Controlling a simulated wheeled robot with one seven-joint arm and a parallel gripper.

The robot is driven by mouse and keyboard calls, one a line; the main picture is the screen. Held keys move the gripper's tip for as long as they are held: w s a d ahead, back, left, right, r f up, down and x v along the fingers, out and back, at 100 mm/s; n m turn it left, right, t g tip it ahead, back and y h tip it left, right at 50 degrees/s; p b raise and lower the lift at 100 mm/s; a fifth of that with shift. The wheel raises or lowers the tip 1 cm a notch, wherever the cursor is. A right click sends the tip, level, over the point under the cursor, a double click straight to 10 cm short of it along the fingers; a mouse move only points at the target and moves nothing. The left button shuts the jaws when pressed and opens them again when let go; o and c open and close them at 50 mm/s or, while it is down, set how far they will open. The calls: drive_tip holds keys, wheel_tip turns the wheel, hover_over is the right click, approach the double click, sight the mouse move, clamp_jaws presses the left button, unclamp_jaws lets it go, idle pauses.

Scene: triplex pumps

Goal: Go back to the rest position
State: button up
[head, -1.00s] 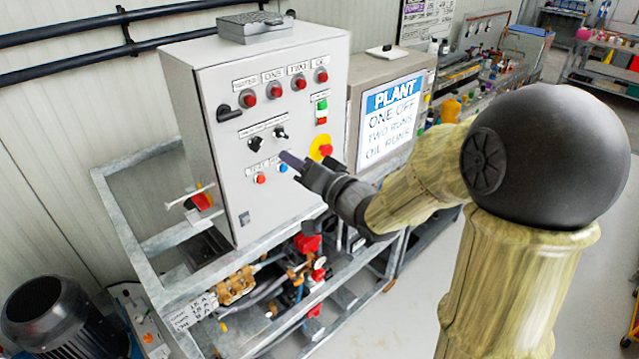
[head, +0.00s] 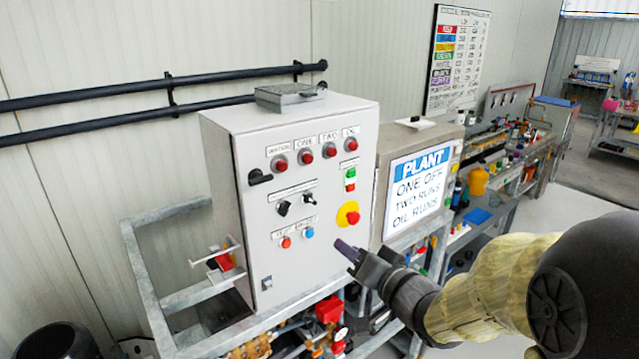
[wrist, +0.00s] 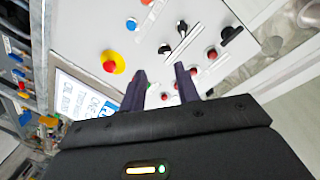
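My gripper (head: 347,250) is in front of the lower right edge of the grey control cabinet (head: 255,200) in the head view. In the wrist view its two dark fingers (wrist: 160,72) stand apart with nothing between them, so it is open and empty. The cabinet door carries red lamps along the top, black selector switches (head: 284,208), a red and blue button low down, and a red emergency stop on a yellow disc (head: 348,214). The gripper looks clear of the door, though the exact gap cannot be told.
A second cabinet with a PLANT sign (head: 419,188) stands to the right. A galvanized frame (head: 150,290) surrounds the control cabinet's base. A cluttered workbench (head: 505,205) runs behind on the right. Open floor (head: 590,190) shows at the far right.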

drive_tip(key=s+d+f+g+h, duration=0.1)
drive_tip(key=d+f+g+h, duration=0.15)
drive_tip(key=f, duration=0.25)
drive_tip(key=s+d+f+g+h, duration=0.1)
drive_tip(key=d+f+g+h, duration=0.1)
drive_tip(key=d+f+h, duration=0.25)
drive_tip(key=s+f+n+g, duration=0.1)
drive_tip(key=s+f+g, duration=0.3)
drive_tip(key=s, duration=0.2)
drive_tip(key=s+a+f+n+g, duration=0.1)
drive_tip(key=s+f+g, duration=0.2)
drive_tip(key=s, duration=0.3)
drive_tip(key=shift+s+f+g+h, duration=0.15)
drive_tip(key=shift+f+g+h, duration=0.25)
drive_tip(key=shift+f, duration=0.1)
idle(0.5)
clamp_jaws()
idle(1.6)
